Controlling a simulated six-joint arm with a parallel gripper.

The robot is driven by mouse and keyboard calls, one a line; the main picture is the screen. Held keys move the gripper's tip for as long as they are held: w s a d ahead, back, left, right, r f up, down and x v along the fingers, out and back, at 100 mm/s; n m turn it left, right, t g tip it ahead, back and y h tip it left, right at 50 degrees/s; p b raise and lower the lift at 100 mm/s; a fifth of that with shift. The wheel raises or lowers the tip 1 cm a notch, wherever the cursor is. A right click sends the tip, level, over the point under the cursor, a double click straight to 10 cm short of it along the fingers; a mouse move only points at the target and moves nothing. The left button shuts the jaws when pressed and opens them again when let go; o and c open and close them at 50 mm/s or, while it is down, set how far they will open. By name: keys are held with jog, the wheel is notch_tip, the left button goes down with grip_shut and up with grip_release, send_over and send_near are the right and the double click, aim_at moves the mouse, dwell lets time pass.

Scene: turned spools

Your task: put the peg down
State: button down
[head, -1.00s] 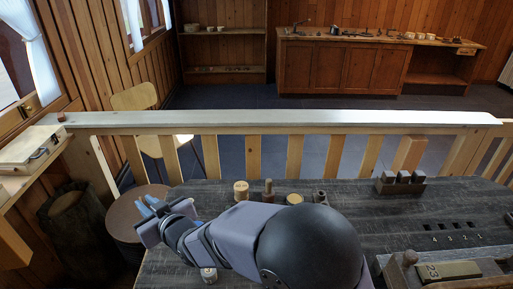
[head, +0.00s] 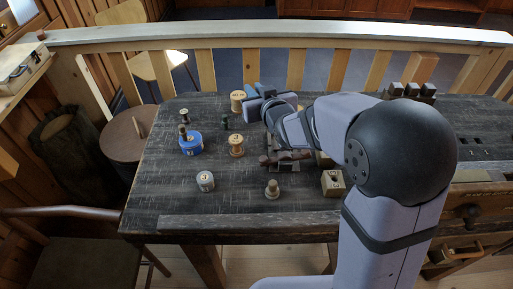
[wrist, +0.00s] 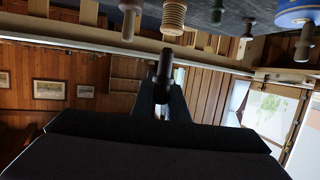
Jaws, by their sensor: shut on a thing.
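My gripper (head: 252,98) is at the back of the dark table (head: 165,205), beside the light wooden spool (head: 237,103). In the wrist view my gripper (wrist: 163,95) is shut on a dark brown peg (wrist: 165,65). The held peg cannot be made out in the head view. In the wrist view the table shows at the top, apart from the held peg. A green peg (head: 224,122) stands between the blue and light spools.
A wooden spool (head: 236,149), a grey cylinder (head: 205,182), a pale peg (head: 272,190) and a small block (head: 333,184) stand nearer the front. A round stool (head: 118,146) is left of the table. A railing (head: 200,38) runs behind. The table's front left is bare.

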jog(key=shift+n+y, duration=0.5)
jog(key=shift+y, duration=0.1)
jog(key=shift+s+a+f, duration=0.15)
jog(key=shift+s+f, duration=0.4)
jog(key=shift+f, duration=1.55)
jog(key=shift+s+a+f, duration=0.2)
jog(key=shift+s+f, duration=0.3)
jog(key=shift+f, duration=1.6)
jog(key=shift+s+a+f, duration=0.15)
jog(key=shift+s+f, duration=0.4)
jog(key=shift+f, duration=1.55)
jog(key=shift+f, duration=0.1)
jog(key=shift+f+b, duration=0.1)
jog(key=shift+b, duration=0.25)
jog(key=c, duration=2)
grip_release()
